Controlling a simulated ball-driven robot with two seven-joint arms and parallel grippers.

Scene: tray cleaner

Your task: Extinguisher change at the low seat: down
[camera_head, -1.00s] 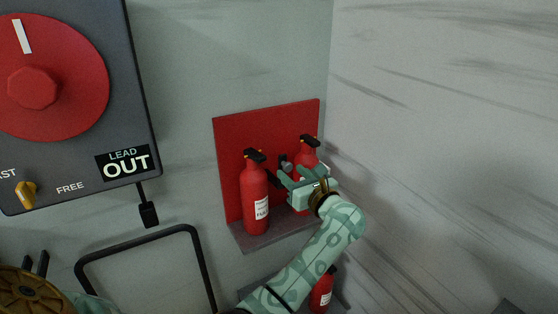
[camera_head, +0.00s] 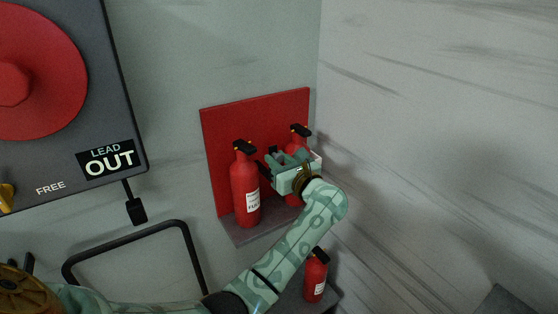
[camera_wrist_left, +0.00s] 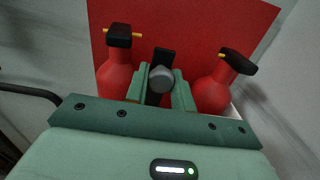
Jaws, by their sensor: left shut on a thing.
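A red extinguisher (camera_head: 245,188) with a black top and white label stands upright on a grey shelf (camera_head: 262,229) before a red back panel (camera_head: 228,140). A second red extinguisher (camera_head: 298,146) stands to its right, partly hidden by my left gripper (camera_head: 279,165). In the left wrist view the left extinguisher (camera_wrist_left: 116,75) and right extinguisher (camera_wrist_left: 212,92) flank my left gripper (camera_wrist_left: 162,90). It is shut on a grey-ended knob (camera_wrist_left: 161,78) with a black piece behind it, between the two. A third extinguisher (camera_head: 316,275) stands lower down, below the arm. My right gripper is out of view.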

